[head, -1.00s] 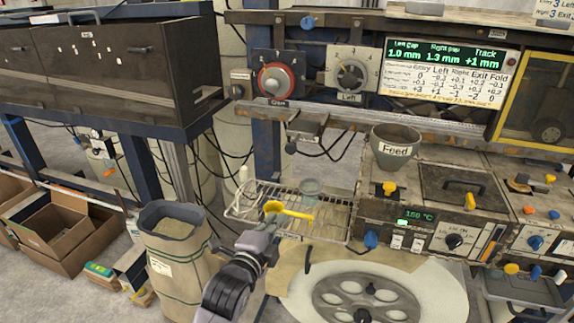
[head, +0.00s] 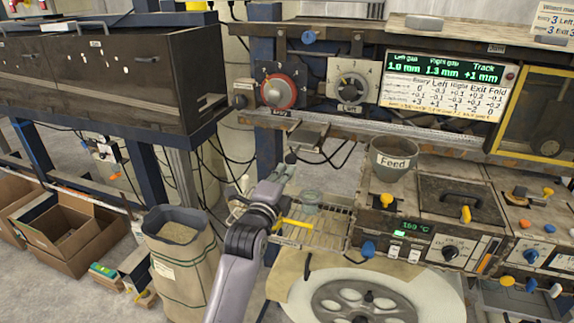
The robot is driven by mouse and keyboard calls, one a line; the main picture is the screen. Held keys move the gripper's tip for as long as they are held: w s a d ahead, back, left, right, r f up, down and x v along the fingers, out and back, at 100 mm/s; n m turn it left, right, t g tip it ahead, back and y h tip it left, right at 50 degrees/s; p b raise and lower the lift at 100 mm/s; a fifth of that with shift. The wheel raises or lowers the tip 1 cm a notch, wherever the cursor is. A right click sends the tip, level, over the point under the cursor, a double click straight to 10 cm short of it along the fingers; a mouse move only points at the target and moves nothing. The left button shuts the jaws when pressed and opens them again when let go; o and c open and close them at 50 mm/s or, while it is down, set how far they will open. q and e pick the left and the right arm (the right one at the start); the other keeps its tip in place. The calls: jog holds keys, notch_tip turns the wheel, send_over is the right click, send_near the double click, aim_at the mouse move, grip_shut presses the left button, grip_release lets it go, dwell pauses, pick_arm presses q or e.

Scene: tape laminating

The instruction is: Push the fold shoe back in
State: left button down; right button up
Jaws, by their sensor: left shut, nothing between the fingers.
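I cannot surely tell which part is the fold shoe. A small grey metal block (head: 308,136) sticks out under the long rail, with a small dark knob (head: 291,157) below its left end. My left gripper (head: 284,172) is shut and empty, pointing up and away just below that knob. I cannot tell whether it touches the knob. The gripper and wrist hide part of the wire rack and the head of the yellow scoop. My right gripper is not in view.
A wire rack (head: 318,240) holds a glass jar (head: 311,199) and the yellow scoop (head: 297,225). Black cables hang beside the block. A Feed cup (head: 393,160) stands to the right. A paper sack (head: 180,262) stands left of my arm.

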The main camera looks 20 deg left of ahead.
pick_arm(q)
jog(key=shift+w, duration=0.85)
